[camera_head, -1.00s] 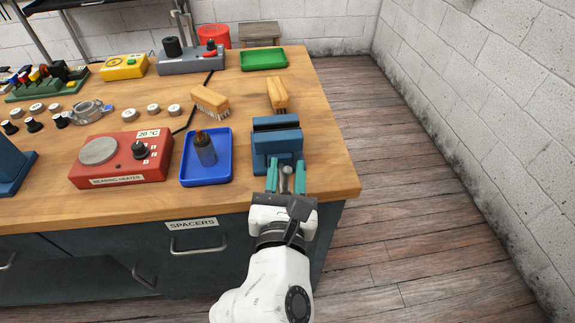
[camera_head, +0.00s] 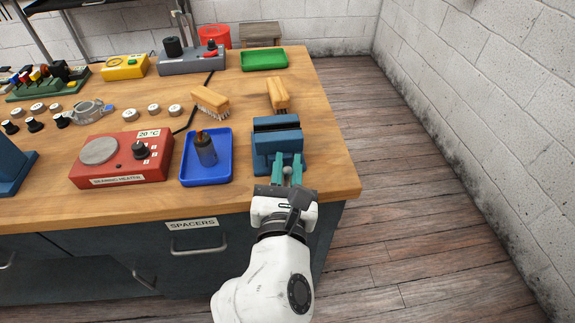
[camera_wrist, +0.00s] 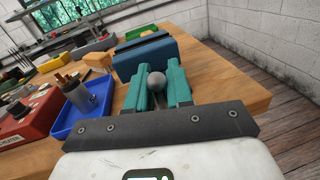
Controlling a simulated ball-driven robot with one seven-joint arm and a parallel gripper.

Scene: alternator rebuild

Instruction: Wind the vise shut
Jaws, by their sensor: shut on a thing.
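The blue vise (camera_head: 277,138) stands near the bench's front right corner, its dark jaw tops facing up. It also shows ahead in the wrist view (camera_wrist: 150,52). My gripper (camera_head: 288,170) is at the vise's front side, its teal fingers pointing at it. In the wrist view the fingers (camera_wrist: 157,85) are shut on the grey round knob of the vise handle (camera_wrist: 157,82). The rest of the handle is mostly hidden between the fingers. I cannot tell the gap between the vise jaws.
A blue tray (camera_head: 222,175) with a dark cylindrical part (camera_head: 205,150) lies left of the vise. A red bearing heater (camera_head: 105,172) is further left. Two wooden brushes (camera_head: 278,92) lie behind the vise. Open floor (camera_head: 410,200) lies right of the bench.

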